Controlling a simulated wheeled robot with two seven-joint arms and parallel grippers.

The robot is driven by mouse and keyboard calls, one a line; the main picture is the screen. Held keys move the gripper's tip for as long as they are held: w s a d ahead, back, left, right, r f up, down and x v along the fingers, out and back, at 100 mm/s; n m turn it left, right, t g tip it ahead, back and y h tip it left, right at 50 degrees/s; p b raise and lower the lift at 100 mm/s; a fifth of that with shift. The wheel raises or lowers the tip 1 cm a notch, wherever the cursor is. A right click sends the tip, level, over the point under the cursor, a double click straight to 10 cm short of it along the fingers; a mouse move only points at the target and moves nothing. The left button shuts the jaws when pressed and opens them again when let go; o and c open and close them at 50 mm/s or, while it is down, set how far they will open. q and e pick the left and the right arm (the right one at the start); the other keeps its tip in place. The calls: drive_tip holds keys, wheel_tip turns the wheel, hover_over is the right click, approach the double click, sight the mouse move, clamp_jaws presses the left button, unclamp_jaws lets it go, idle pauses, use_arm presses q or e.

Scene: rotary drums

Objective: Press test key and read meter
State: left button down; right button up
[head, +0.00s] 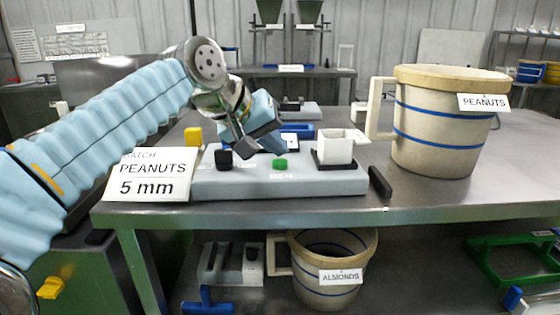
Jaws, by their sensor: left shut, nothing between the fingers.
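A grey bench unit (255,186) sits near the front edge of the metal table. On its top are a black knob or key (223,160) at the left, a green button (280,163) near the middle, and a white square cup (335,148) on a black base at the right. Small labels on it are too small to read. My left gripper (243,150) is shut and empty, pointing down at the unit between the black piece and the green button. I cannot tell if it touches anything. No meter reading can be made out. My right gripper is not in view.
A sign (148,176) reading "PEANUTS 5 mm" stands left of the unit. A large "PEANUTS" bucket (445,150) stands at the right. A black object (380,182) lies beside the unit. An "ALMONDS" bucket (325,288) is on the shelf below. The table's right front is clear.

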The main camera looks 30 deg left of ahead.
sight(275, 162)
use_arm(q)
drive_tip(key=shift+f+b, duration=0.4)
drive_tip(key=shift+f, duration=0.1)
idle(0.5)
drive_tip(key=shift+r, duration=0.1)
drive_tip(key=shift+r+p, duration=0.8)
drive_tip(key=shift+p, duration=0.1)
wheel_tip(275, 162, up, 5)
drive_tip(key=p, duration=0.5)
drive_tip(key=shift+r, duration=0.1)
idle(0.6)
